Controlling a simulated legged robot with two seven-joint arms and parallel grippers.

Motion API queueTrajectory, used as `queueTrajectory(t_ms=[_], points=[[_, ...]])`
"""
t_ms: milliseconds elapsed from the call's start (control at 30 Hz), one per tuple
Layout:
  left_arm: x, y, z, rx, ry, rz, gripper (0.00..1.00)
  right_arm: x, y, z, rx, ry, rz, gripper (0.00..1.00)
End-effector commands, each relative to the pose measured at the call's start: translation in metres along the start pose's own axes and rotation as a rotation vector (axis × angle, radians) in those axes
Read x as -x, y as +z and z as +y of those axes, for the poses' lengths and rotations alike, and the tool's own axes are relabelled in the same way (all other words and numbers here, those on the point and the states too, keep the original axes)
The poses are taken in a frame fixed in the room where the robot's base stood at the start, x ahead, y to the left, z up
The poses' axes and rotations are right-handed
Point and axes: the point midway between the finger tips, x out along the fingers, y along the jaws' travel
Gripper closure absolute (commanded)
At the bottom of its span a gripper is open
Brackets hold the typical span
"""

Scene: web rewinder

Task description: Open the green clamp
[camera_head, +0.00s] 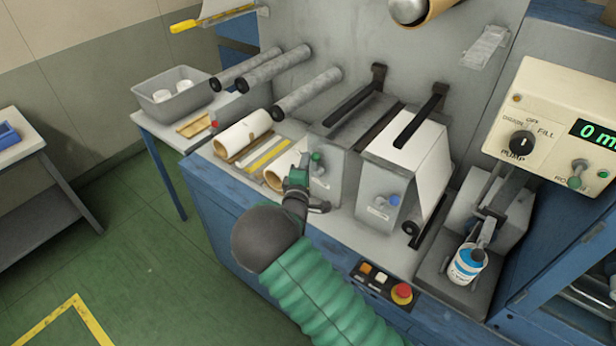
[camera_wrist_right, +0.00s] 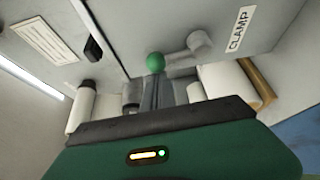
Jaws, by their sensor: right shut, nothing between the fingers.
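The green clamp shows in the head view as a green knob (camera_head: 317,157) on the front of a grey box. In the right wrist view its green ball (camera_wrist_right: 155,62) sits at the end of a short grey lever (camera_wrist_right: 198,42), with a CLAMP label (camera_wrist_right: 239,29) beside it. My right gripper (camera_head: 300,177) is just left of and below the knob in the head view. In the right wrist view its closed fingers (camera_wrist_right: 155,82) point at the ball and are empty. I cannot tell whether they touch it. My left gripper is not in view.
A second grey box with a blue knob (camera_head: 393,201) stands to the right. A button panel with a red button (camera_head: 402,293) is on the front edge. White rolls (camera_head: 243,133) lie left of the clamp. A blue-labelled container (camera_head: 467,263) stands far right.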

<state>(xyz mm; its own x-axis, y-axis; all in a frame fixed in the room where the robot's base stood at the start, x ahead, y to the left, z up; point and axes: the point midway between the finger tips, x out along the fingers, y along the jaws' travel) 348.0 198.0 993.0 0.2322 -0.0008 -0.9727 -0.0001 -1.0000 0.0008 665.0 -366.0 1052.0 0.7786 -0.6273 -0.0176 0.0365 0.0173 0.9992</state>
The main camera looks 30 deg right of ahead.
Motion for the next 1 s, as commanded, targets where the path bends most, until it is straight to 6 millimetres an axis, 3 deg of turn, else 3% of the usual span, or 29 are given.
queueTrajectory(t_ms=[33,600,1000], points=[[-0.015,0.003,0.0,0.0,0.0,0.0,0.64,-0.002,0.0,-0.007,-0.036,0.022,-0.003,1.0],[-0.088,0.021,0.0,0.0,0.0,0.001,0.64,0.011,0.026,-0.004,-0.504,0.278,-0.002,1.0],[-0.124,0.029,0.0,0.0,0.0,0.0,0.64,0.019,0.039,-0.006,-0.728,0.399,0.0,1.0]])
